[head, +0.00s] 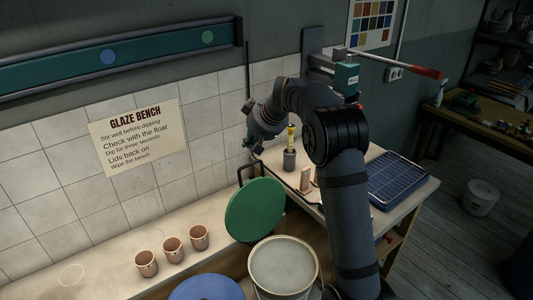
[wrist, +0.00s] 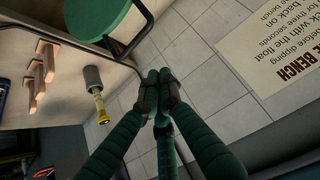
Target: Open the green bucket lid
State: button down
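The round green lid (head: 255,210) stands steeply tilted at the back left edge of a pale-rimmed bucket (head: 316,270). The bucket's mouth is uncovered and shows a light grey surface. A dark bar handle (head: 239,172) shows behind the lid's upper edge. In the wrist view the green lid (wrist: 95,17) is at the top, with the dark bar beside it. My gripper (head: 252,143) is above and behind the lid, near the tiled wall, apart from the lid. In the wrist view my gripper's fingertips (wrist: 159,90) are together with nothing visible between them.
A blue lid (head: 207,288) lies left of the bucket. Three terracotta cups (head: 172,248) stand on the bench by the wall. A grey cylinder with a yellow float (head: 290,150) stands on the right bench, near a blue rack (head: 398,180). The wall is close to my gripper.

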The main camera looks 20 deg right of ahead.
jog(key=shift+w+a+f+p, duration=0.15)
jog(key=shift+w+a+f, duration=0.1)
jog(key=shift+a, duration=0.2)
jog(key=shift+w+a+f+p, duration=0.1)
jog(key=shift+a+f+p, duration=0.1)
jog(key=shift+a, duration=0.2)
notch_tip(320, 180, down, 7)
jog(key=w+p, duration=0.1)
jog(key=p, duration=0.3)
jog(key=shift+w, duration=0.25)
jog(key=shift+s+d+r, duration=0.1)
jog(key=shift+d+r, duration=0.05)
jog(key=shift+r, duration=0.05)
